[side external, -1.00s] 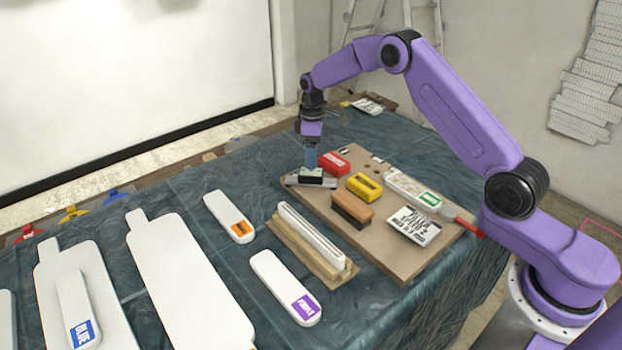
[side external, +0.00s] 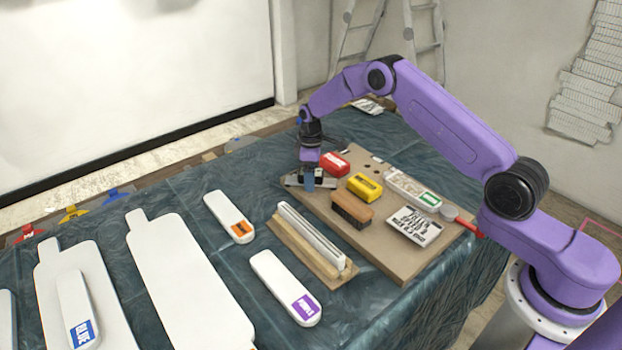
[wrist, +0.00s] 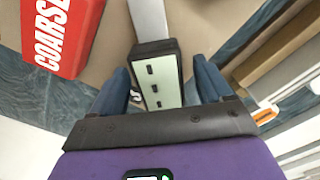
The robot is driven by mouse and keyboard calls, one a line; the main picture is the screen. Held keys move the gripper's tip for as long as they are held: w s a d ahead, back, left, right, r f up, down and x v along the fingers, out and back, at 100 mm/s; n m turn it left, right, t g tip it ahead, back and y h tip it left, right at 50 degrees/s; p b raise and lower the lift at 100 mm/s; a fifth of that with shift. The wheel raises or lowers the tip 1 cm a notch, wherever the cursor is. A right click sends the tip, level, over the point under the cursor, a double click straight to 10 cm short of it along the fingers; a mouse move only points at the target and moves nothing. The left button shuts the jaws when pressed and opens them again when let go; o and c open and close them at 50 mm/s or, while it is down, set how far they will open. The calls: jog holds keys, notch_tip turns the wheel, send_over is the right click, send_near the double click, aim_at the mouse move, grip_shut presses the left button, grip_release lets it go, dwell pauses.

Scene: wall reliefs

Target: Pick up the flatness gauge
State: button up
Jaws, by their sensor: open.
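The flatness gauge (side external: 293,181) lies at the far left corner of the brown board, a grey bar with a black block on it. In the wrist view the gauge (wrist: 160,77) shows its block with a pale green top and dark slots, and its bar runs away beyond it. My gripper (side external: 309,183) is low over the gauge. In the wrist view my gripper (wrist: 161,78) is open, one blue finger on each side of the block. Gaps show beside the block, and I cannot tell whether either finger touches it.
A red block (side external: 335,164) marked COARSE (wrist: 62,33) lies close by on the board (side external: 400,255). A yellow block (side external: 364,187), a brown brush (side external: 351,209) and a white label card (side external: 414,226) lie farther right. A wooden holder (side external: 312,253) with white strips stands in front.

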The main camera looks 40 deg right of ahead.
jog(key=c, duration=1.1)
jog(key=shift+r, duration=0.1)
jog(key=shift+c, duration=0.2)
